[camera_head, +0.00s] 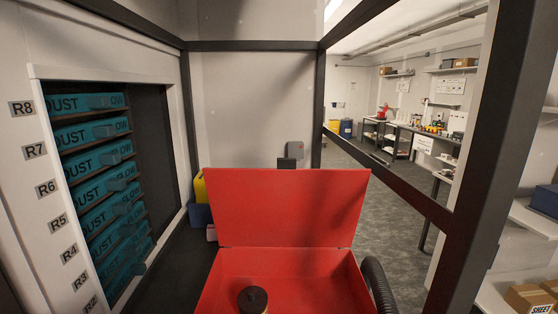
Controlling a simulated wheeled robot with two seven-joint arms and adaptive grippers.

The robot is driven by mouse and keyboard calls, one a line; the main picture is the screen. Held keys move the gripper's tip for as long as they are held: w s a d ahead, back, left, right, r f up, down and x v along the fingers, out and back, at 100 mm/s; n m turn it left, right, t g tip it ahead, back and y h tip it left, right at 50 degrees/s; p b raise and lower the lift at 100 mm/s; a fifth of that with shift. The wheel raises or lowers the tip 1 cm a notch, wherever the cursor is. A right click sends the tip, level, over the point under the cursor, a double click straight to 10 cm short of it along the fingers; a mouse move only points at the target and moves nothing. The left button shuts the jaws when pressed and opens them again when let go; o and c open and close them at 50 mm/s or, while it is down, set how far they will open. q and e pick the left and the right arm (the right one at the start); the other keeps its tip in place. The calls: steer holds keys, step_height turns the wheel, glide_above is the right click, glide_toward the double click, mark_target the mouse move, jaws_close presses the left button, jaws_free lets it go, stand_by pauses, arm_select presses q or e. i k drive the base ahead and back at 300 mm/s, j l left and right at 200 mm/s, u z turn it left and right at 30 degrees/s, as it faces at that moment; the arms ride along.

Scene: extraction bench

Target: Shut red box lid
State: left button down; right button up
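The red box (213,290) stands low at the bottom centre of the head view, its front cut off by the frame's lower edge. Its red lid (288,207) stands up at the back, raised and open, with its wide inner face toward me. A dark round-topped object (253,299) is inside the box or in front of it at the lower left; I cannot tell which. Neither of my grippers shows in the view.
A rack of teal drawers (100,160) labelled R8 downward is on the left wall. A black corrugated hose (379,285) runs beside the box's right side. Dark frame posts (487,150) stand at right. Cardboard boxes (528,298) sit on a shelf at lower right.

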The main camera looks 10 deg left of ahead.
mark_target(284, 207)
steer(key=k+j+z, duration=0.1)
steer(key=k+j, duration=0.3)
steer(key=j, duration=0.15)
steer(key=k+j+z, duration=0.1)
steer(key=k+j, duration=0.25)
steer(key=j, duration=0.15)
